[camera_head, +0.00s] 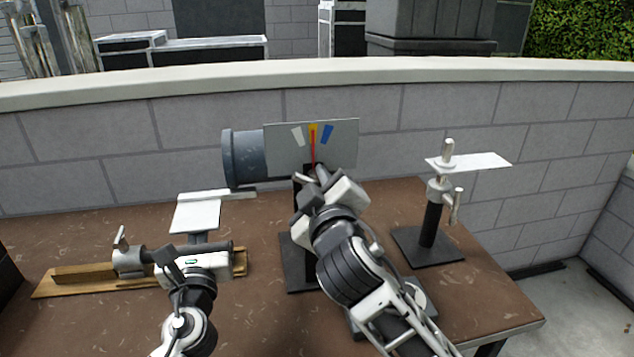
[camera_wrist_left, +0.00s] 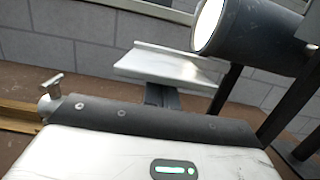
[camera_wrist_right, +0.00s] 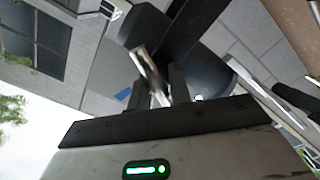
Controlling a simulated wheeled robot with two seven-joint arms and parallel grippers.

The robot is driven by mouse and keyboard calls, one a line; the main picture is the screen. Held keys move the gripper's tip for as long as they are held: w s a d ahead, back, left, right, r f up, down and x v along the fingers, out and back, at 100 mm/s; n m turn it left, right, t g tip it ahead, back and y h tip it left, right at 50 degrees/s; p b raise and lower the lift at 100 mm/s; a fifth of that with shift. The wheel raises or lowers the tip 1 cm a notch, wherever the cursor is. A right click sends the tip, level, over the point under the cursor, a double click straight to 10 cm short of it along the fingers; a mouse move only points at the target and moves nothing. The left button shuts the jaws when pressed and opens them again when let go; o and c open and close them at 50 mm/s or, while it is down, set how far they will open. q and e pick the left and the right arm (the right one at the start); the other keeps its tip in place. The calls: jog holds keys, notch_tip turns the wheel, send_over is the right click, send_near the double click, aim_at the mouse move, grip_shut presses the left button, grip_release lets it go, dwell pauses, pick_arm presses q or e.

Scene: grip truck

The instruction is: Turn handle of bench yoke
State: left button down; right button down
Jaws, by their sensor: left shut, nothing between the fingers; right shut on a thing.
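The bench yoke stands on the brown table, with a dark grey lamp drum (camera_head: 242,158) and a flat grey plate (camera_head: 345,143) on a black stand. The plate has white, yellow and blue marks, and a red pointer (camera_head: 313,143) stands nearly upright at the yellow one. My right gripper (camera_head: 316,180) is in front of the plate's lower edge. In the right wrist view its fingers (camera_wrist_right: 166,90) are shut on a metal handle (camera_wrist_right: 149,68). My left gripper (camera_head: 198,240) is shut and empty, left of the yoke; its fingers show in the left wrist view (camera_wrist_left: 161,94).
A white plate on a post (camera_head: 197,214) is just behind my left gripper. A wooden board with a metal clamp (camera_head: 95,278) lies at the left. Another stand with a white plate (camera_head: 468,161) is at the right. A block wall (camera_head: 80,155) closes off the back.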

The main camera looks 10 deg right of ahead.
jog(key=n, duration=0.5)
jog(key=shift+n, duration=0.3)
dwell(0.4)
jog(key=c, duration=1.3)
grip_release()
jog(key=shift+s, duration=0.1)
jog(key=s, duration=1.2)
